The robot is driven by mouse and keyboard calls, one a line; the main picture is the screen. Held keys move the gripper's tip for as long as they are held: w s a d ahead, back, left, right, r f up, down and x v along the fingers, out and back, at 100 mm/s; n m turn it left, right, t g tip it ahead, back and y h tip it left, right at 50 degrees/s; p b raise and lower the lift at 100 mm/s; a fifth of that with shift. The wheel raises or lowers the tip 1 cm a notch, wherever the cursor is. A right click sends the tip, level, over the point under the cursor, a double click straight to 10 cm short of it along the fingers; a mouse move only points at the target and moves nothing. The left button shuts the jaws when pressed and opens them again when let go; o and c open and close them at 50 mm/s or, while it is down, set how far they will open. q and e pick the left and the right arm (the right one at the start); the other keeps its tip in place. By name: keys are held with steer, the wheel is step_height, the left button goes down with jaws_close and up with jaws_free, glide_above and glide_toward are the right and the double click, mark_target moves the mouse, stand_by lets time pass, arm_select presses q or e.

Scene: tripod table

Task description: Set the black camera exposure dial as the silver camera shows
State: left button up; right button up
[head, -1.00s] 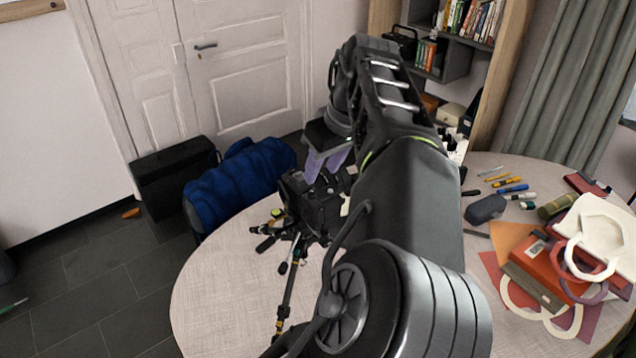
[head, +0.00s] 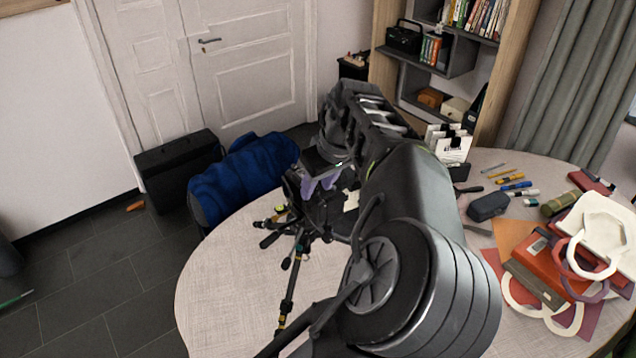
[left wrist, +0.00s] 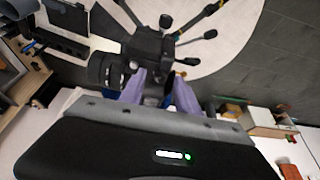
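The black camera (head: 323,213) sits on a dark tripod that stands on the round table (head: 225,270). In the left wrist view the camera body (left wrist: 149,46) and its lens are close in front of my fingers. My left gripper (head: 319,186) has purple fingers and is right at the camera's upper side. In the left wrist view its fingers (left wrist: 159,84) are apart with a gap between them, with nothing clearly held. The exposure dial is too small or hidden to make out. I cannot make out the silver camera. My right gripper is not in view.
Pens, a dark case (head: 487,207), a red book (head: 541,264) and a cream bag (head: 603,222) crowd the table's right side. A blue bag (head: 243,172) and black case (head: 178,165) stand beyond its left edge. The table's left front is clear.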

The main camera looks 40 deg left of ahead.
arm_select(q)
steer(key=shift+c, duration=0.3)
jaws_close()
steer(key=shift+m, duration=0.4)
steer(key=m+t, duration=0.1)
steer(key=m, duration=0.2)
steer(key=shift+s+h, duration=0.15)
steer(key=shift+h, duration=0.25)
steer(key=m, duration=0.2)
steer(key=m+t+h, duration=0.1)
steer(key=shift+s+a+m, duration=0.1)
steer(key=shift+a+m, duration=0.1)
steer(key=shift+m, duration=0.2)
steer(key=m+h, duration=0.1)
steer(key=m, duration=0.2)
steer(key=shift+s+a+m+t, duration=0.1)
steer(key=shift+a+m+t, duration=0.05)
steer(key=shift+m+t, duration=0.2)
steer(key=m, duration=0.1)
steer(key=m+h, duration=0.1)
steer(key=m, duration=0.1)
steer(key=m+h, duration=0.1)
steer(key=shift+a+m, duration=0.25)
steer(key=shift+m, duration=0.1)
